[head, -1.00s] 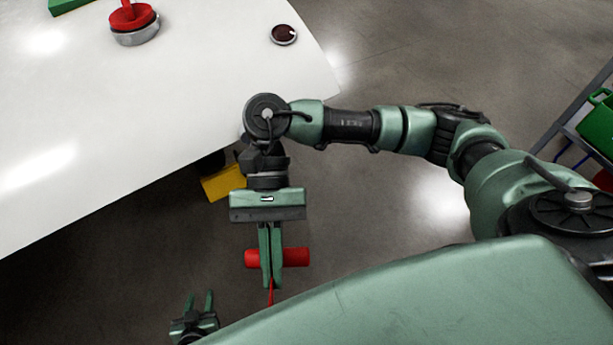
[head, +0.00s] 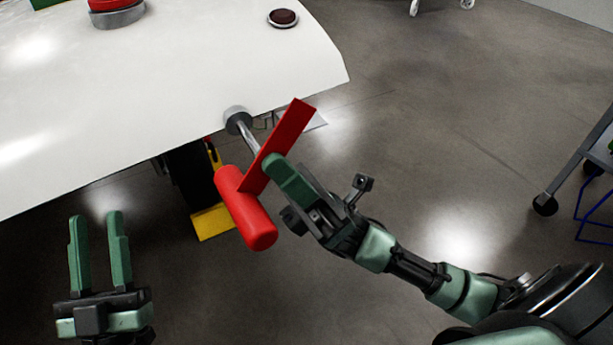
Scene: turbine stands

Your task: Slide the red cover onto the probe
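The red cover, a cylinder (head: 250,215) with a flat red strip (head: 285,135) rising to the upper right, is off the floor at my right gripper. My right gripper (head: 268,170) appears shut on it; the strip partly hides the fingertips. The probe (head: 247,134), a shiny metal rod with a round grey end piece, is at the white surface's edge. Part of the rod is hidden behind the red strip. The cover's cylinder is below the probe and looks apart from it. My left gripper (head: 98,250) is open and empty at lower left.
The large white surface (head: 170,85) fills the upper left. On it are a red and grey round part (head: 117,14) and a dark red button (head: 283,18). A yellow piece (head: 213,222) is below its edge. A cart (head: 580,170) stands at the right. The floor between is clear.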

